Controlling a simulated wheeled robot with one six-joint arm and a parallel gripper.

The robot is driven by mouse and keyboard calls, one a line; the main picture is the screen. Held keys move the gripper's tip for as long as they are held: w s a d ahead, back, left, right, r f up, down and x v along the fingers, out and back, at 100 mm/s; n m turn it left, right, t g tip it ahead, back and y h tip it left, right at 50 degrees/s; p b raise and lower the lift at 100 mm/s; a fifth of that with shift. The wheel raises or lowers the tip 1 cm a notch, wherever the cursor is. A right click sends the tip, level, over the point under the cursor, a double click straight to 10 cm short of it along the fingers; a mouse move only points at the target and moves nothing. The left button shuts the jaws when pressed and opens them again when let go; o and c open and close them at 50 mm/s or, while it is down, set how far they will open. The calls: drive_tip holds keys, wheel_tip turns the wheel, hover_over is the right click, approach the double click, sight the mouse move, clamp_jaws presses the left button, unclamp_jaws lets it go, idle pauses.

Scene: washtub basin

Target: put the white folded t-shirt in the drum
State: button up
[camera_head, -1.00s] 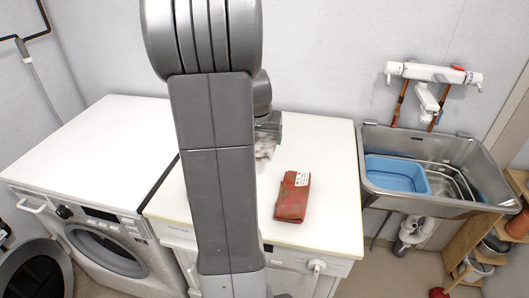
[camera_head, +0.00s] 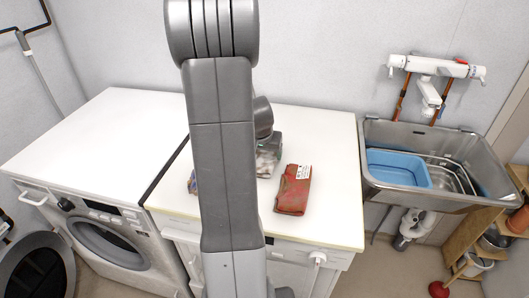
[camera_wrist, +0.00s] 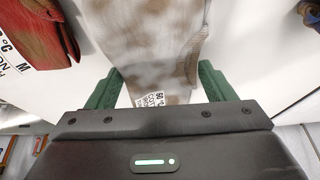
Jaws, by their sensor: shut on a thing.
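The white folded t-shirt (camera_wrist: 145,45), stained brown and with a small printed label, lies on the white worktop. In the wrist view it passes between the green fingers of my gripper (camera_wrist: 158,85), which is shut on it. In the head view my gripper (camera_head: 270,143) is partly behind my arm, and a bit of the t-shirt (camera_head: 266,164) shows below it. The washing machine (camera_head: 128,216) stands at the left with its round dark door (camera_head: 40,274) swung open. The inside of the drum is not clearly visible.
A red folded cloth (camera_head: 293,190) lies right of the t-shirt, close to it. A blue patterned cloth (camera_head: 193,183) is partly hidden left of my arm. A steel sink (camera_head: 480,195) with a blue basin (camera_head: 398,170) is at the right. The left machine's top is clear.

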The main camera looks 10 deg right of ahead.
drive_tip(key=o, duration=1.1)
drive_tip(key=shift+c, duration=0.2)
